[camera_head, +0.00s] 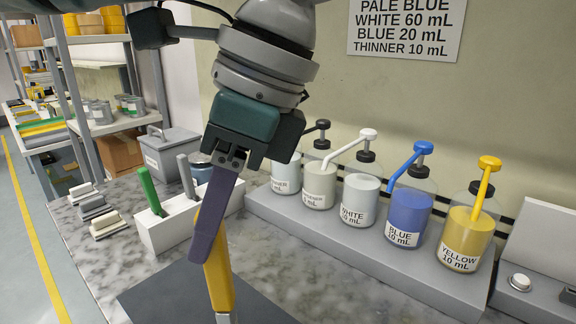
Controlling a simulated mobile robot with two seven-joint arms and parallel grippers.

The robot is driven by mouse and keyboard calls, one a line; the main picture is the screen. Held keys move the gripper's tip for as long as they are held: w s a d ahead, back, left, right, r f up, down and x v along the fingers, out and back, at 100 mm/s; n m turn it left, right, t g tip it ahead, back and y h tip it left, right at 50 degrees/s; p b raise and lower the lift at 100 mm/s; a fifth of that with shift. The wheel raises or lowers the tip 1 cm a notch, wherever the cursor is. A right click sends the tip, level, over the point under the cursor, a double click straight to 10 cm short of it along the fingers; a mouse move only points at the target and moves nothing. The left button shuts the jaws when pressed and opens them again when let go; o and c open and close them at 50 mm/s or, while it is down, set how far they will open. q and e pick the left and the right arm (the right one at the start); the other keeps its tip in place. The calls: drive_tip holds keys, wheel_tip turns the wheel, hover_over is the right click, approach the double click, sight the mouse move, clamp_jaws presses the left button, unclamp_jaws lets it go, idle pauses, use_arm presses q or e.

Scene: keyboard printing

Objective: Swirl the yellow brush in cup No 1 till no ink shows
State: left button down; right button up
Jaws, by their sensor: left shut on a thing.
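My left gripper (226,160) hangs over the bench, pointing down. It is shut on the yellow brush (219,278), whose yellow length runs downward with a grey metal part at the bottom edge of the view. A long purple piece (216,215) runs down from the jaws and covers part of the yellow. The brush's lower end is cut off by the frame, so I cannot see bristles or ink. No cup marked No 1 shows in view. My right gripper is not in view.
A white holder (165,233) with green and grey handles stands behind the brush. Pump bottles, including blue (408,215) and yellow (467,240), line a grey stand (340,252) at the right. A dark mat (150,296) lies in front. A grey lidded bin (172,155) stands behind.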

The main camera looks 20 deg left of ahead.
use_arm(q)
drive_tip(key=m+t+p, duration=0.1)
drive_tip(key=m, duration=0.2)
drive_tip(key=d+m+t, duration=0.1)
drive_tip(key=m, duration=0.3)
drive_tip(key=d+f+m+t+p, duration=0.1)
drive_tip(key=m, duration=0.2)
drive_tip(key=shift+w+t+p, duration=0.2)
drive_tip(key=shift+t+p, duration=0.1)
drive_tip(key=d+m+h+p, duration=0.1)
drive_tip(key=m+h, duration=0.1)
drive_tip(key=m, duration=0.3)
drive_tip(key=d+r+m+t+h+p, duration=0.1)
drive_tip(key=m, duration=0.5)
drive_tip(key=d+m+t+h+p, duration=0.1)
drive_tip(key=d+m+h+p, duration=0.1)
drive_tip(key=m, duration=0.3)
drive_tip(key=shift+w+r+h, duration=0.3)
drive_tip(key=shift+r, duration=0.1)
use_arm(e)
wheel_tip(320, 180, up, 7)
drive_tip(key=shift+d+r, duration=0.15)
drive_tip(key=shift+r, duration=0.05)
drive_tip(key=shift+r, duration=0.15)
use_arm(q)
wheel_tip(320, 180, down, 12)
drive_tip(key=b, duration=0.6)
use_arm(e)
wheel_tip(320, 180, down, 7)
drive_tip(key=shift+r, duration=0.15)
